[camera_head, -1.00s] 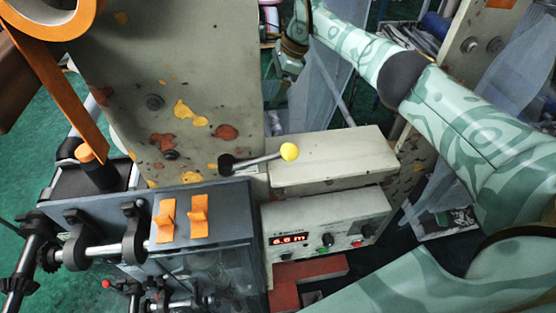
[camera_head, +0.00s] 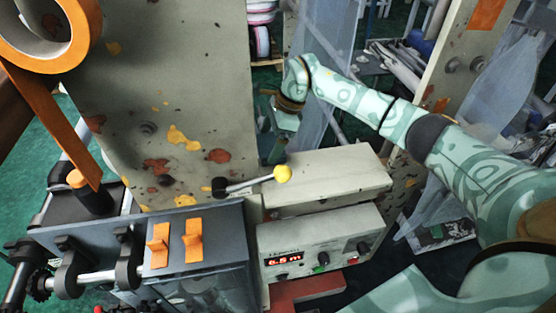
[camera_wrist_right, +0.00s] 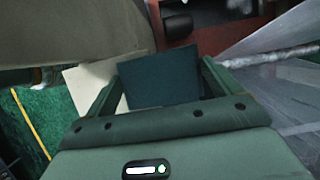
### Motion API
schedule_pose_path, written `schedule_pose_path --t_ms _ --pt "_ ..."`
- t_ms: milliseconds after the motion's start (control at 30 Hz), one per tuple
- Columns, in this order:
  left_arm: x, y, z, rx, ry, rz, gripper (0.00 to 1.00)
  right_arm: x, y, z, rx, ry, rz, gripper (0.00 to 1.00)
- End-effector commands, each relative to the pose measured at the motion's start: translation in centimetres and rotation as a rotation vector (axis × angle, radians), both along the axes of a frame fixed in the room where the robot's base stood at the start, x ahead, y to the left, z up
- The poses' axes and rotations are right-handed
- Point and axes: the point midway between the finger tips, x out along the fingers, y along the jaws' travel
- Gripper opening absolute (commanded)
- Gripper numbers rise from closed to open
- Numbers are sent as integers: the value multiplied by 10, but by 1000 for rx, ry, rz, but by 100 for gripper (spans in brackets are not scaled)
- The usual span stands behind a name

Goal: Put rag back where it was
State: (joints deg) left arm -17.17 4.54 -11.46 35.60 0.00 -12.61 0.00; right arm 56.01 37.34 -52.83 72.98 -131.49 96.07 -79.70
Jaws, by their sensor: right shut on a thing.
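My right gripper (camera_head: 282,125) is beyond the machine, beside the tall cream panel's right edge; its tips are hard to make out in the head view. In the right wrist view, my right gripper (camera_wrist_right: 160,85) is shut on a flat, dark teal piece, which looks like the rag (camera_wrist_right: 160,78). A pale cream flat piece (camera_wrist_right: 92,85) shows beside the left finger; I cannot tell whether it is part of the rag. My left gripper is not in view.
A tall stained cream panel (camera_head: 170,90) stands left of the right gripper. In front are a cream housing (camera_head: 325,180), a control box (camera_head: 320,240) with a red display and a yellow-knobbed lever (camera_head: 250,181). A translucent sheet (camera_head: 335,35) hangs beside the right wrist.

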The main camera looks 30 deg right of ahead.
Motion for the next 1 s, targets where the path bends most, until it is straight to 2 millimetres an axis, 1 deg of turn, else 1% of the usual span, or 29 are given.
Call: schedule_pose_path --t_ms 33,200,300,467,600,667,700,767,967,1000 --pt "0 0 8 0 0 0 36 -10 2 3 0 1 2 72" --pt "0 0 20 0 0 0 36 -38 9 3 1 1 3 72" --pt "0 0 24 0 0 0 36 -48 12 2 0 0 1 72" --pt "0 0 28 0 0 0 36 -59 15 1 0 1 0 72" --pt "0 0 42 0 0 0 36 -84 22 3 0 2 3 72" --pt "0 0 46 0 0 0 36 -93 24 3 2 2 1 72" --pt "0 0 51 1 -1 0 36 -91 24 1 3 2 -2 72" --pt "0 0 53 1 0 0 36 -90 24 -2 1 0 -1 72" --pt "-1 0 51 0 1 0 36 -90 23 -7 0 0 0 72" --pt "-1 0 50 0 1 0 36 -90 23 -7 0 0 0 100"
